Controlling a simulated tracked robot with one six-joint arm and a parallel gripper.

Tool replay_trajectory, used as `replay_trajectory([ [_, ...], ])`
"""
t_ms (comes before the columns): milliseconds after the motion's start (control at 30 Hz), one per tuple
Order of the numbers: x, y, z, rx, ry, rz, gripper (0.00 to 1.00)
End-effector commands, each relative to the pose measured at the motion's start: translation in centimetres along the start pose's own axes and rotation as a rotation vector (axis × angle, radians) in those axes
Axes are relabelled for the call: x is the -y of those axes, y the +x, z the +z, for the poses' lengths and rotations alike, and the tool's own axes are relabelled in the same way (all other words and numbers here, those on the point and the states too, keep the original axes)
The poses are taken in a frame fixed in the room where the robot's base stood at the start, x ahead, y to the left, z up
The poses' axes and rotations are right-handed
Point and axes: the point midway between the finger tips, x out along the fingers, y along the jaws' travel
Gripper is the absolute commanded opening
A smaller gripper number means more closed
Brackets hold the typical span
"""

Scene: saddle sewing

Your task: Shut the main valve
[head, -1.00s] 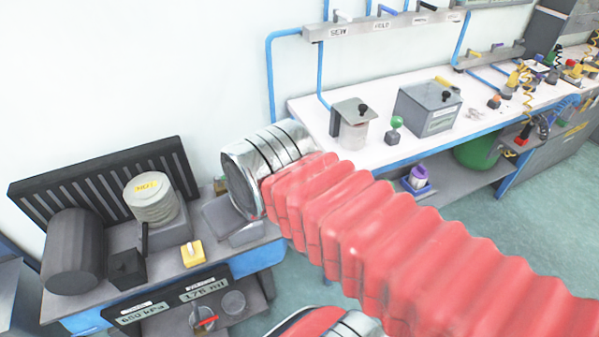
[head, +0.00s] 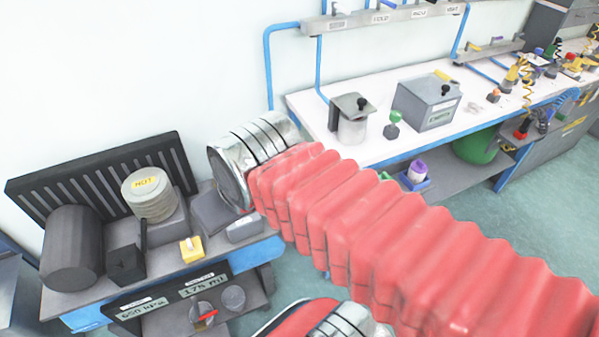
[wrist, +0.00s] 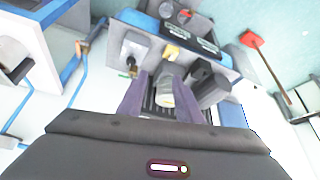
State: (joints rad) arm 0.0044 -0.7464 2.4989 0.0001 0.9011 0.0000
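A small valve with a red handle (head: 206,316) sits on the grey unit below the left bench, next to round gauge-like parts; I take it to be the main valve. In the wrist view its red part (wrist: 186,13) shows small near the top edge. My gripper (wrist: 158,100) shows two purple fingers, spread apart with nothing visibly held. A pale cylinder (wrist: 166,98) appears between them in the picture, apparently beyond the tips. The valve is well away from the fingers. In the head view my gripper is hidden behind my arm's silver end.
The left bench holds a pale stack marked HOT (head: 150,192), a dark cylinder (head: 72,248), a yellow block (head: 191,249) and a slatted back panel (head: 95,175). A display panel (head: 175,292) fronts the unit. A white bench (head: 300,105) with several items stands behind.

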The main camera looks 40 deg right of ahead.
Motion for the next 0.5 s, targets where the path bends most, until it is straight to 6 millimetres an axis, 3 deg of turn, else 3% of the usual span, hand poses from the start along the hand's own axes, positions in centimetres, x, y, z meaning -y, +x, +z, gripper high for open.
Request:
replay_trajectory([
  [167, -1.5, 1.3, 0.4, 0.049, 0.045, 0.023, 0.32],
  [500, -7.0, 6.8, 2.2, 0.23, 0.187, 0.093, 0.32],
])
